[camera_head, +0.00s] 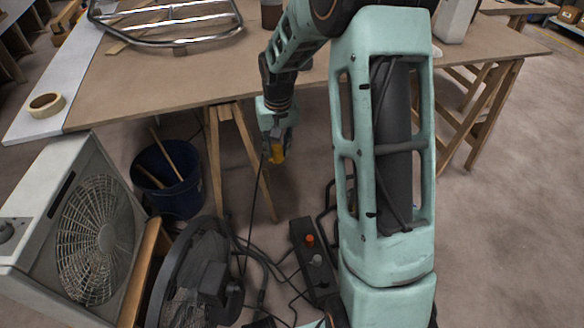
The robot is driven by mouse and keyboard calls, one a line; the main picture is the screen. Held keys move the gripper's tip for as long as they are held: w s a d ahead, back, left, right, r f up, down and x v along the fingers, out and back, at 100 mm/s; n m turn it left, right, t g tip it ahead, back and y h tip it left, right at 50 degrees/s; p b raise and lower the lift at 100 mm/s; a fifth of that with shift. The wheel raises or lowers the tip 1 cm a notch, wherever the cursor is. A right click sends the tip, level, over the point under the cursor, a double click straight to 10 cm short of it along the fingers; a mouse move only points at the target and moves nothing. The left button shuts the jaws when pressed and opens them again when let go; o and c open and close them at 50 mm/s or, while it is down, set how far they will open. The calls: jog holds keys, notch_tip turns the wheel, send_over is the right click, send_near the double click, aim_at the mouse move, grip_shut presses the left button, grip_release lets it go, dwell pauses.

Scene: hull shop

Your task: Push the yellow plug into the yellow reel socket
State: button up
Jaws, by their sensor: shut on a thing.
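My gripper (277,138) hangs in front of the table's near edge, pointing down, and is shut on the yellow plug (277,155). The plug's lower part shows below the fingers; its upper part is hidden by them. A dark cable (262,185) runs down from beside the plug towards the floor. The plug is in the air, well above the floor and apart from other things. I cannot make out a yellow reel socket; dark gear and my arm cover part of the floor below.
A dark box (314,262) with an orange and a pale round piece lies among loose cables. A round dark fan-like unit (190,275), a blue bucket (168,180) with sticks and a pale box fan (75,230) stand left. The table (220,75) on trestles is behind; floor at right is clear.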

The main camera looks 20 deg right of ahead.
aim_at(273, 151)
jog(key=r, duration=0.1)
jog(key=a+r, duration=0.1)
jog(key=s+r, duration=0.1)
jog(key=shift+a+r, duration=0.25)
jog(key=shift+r, duration=0.05)
jog(key=shift+s+d, duration=0.1)
jog(key=shift+s, duration=0.05)
